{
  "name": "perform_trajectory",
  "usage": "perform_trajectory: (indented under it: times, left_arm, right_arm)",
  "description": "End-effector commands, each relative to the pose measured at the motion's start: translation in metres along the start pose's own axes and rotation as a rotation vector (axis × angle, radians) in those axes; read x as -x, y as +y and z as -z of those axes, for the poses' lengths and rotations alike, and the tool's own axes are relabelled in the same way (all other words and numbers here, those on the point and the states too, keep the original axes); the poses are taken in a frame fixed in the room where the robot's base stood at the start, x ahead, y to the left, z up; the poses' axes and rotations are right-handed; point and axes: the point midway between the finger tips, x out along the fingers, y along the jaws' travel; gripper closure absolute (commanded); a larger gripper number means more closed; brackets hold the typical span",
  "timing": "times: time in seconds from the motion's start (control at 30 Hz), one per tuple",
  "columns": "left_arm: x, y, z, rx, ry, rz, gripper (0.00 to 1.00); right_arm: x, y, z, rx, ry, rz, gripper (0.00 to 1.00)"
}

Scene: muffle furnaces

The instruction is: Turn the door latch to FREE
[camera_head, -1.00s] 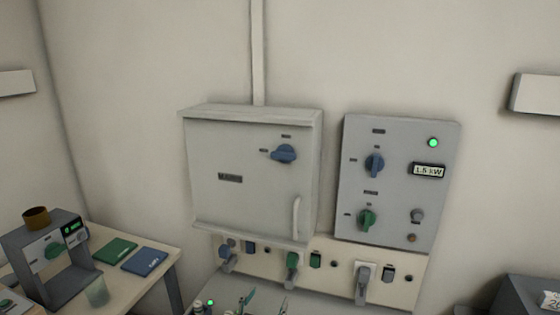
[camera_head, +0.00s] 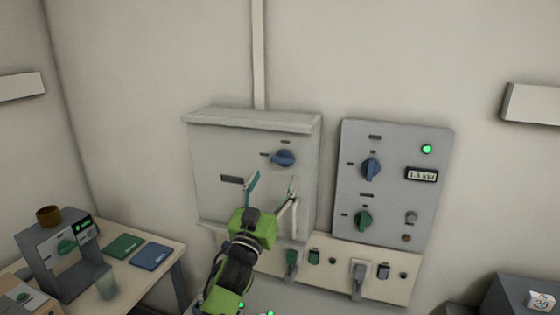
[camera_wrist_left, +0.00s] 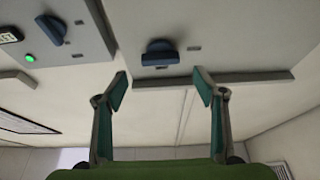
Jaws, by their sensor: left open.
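The door latch (camera_head: 284,158) is a blue knob on the upper right of the grey cabinet door (camera_head: 215,155). Small labels sit above it and to its left, too small to read. It also shows in the left wrist view (camera_wrist_left: 159,53), ahead of the fingers and between them. My left gripper (camera_head: 272,184) is open and empty, in front of the lower part of the door and below the latch, apart from it. Its two fingers also show in the left wrist view (camera_wrist_left: 161,87). The arm hides part of the cabinet's lower edge. My right gripper is not in view.
A grey panel (camera_head: 390,220) with a blue knob (camera_head: 371,169), a green knob (camera_head: 363,219), a lit green lamp and a display is right of the cabinet. Sockets with plugs (camera_head: 358,277) run below. A table (camera_head: 170,262) with a small machine stands left.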

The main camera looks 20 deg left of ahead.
Motion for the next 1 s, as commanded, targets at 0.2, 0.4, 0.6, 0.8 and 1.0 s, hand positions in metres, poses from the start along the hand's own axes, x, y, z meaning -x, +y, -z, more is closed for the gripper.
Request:
perform_trajectory:
  times: [0.2,0.4,0.6,0.8,1.0]
  left_arm:
    - [-0.038,0.0,0.002,0.001,-0.001,0.001,0.36]
    - [-0.055,0.0,0.001,0.001,-0.001,0.001,0.36]
    - [-0.059,0.0,0.0,0.0,0.0,0.0,0.36]
    - [-0.059,0.0,-0.001,0.0,0.0,0.0,0.41]
    - [-0.059,0.0,-0.001,0.0,-0.001,0.0,0.74]
  right_arm:
    - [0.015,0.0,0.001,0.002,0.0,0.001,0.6]
    - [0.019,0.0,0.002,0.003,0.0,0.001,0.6]
    - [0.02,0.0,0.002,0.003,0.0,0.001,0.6]
    - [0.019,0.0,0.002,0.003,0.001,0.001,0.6]
    - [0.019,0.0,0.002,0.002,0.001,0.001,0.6]
